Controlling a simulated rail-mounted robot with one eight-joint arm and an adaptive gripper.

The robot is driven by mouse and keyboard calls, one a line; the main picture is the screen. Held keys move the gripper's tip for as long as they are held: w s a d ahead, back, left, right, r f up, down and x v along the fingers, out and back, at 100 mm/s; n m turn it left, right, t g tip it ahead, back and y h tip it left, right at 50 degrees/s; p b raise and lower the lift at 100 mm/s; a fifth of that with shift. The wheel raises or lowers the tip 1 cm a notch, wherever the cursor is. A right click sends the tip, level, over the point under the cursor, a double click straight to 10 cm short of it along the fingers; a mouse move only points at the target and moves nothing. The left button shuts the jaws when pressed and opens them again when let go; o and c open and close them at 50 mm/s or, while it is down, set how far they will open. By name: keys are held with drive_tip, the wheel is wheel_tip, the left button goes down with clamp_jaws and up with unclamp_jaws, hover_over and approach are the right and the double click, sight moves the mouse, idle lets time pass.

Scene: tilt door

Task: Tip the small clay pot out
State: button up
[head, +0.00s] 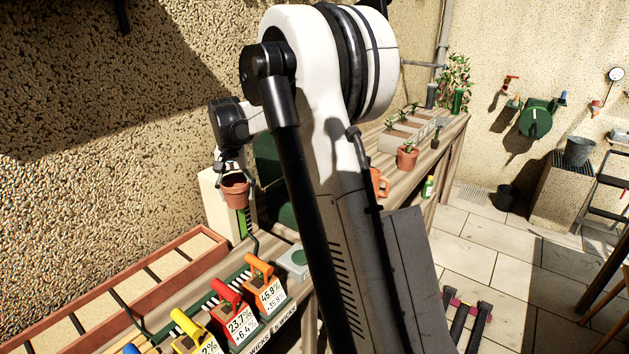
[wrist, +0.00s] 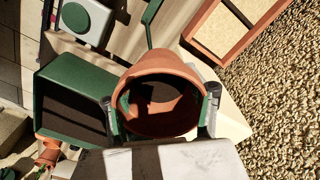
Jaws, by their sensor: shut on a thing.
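The small clay pot (head: 235,196) is terracotta and hangs from my gripper (head: 231,172) above the potting bench, close to the stone wall. Its rim is up and looks close to upright in the head view. In the wrist view, the pot (wrist: 160,64) sits between the two fingers of my gripper (wrist: 160,112), which are shut on its sides. Its mouth faces the camera. The inside is partly in shadow, and I cannot tell what it holds. A green tub (wrist: 48,82) with a dark inside lies beside and below the pot in the wrist view.
A sand-filled wooden frame (head: 127,290) runs along the wall. My arm hides the bench middle.

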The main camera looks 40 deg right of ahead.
drive_tip(key=w+d+r+m+p, duration=0.2)
drive_tip(key=d, duration=0.6)
drive_tip(key=w+d+f+m+b, duration=0.1)
drive_tip(key=d+f+m+b, duration=0.2)
drive_tip(key=d+f, duration=0.4)
drive_tip(key=w+d+f+m+b, duration=0.2)
drive_tip(key=d+f+b, duration=0.3)
drive_tip(key=d, duration=1)
wheel_tip(320, 180, down, 3)
drive_tip(key=shift+w+r+m, duration=0.2)
drive_tip(key=shift+m, duration=0.6)
wheel_tip(320, 180, up, 8)
drive_tip(key=t+y+b, duration=0.8)
drive_tip(key=t+y, duration=0.2)
drive_tip(key=shift+w+a+f+t, duration=0.15)
drive_tip(key=shift+w+a+t, duration=0.05)
drive_tip(key=shift+a+t, duration=0.1)
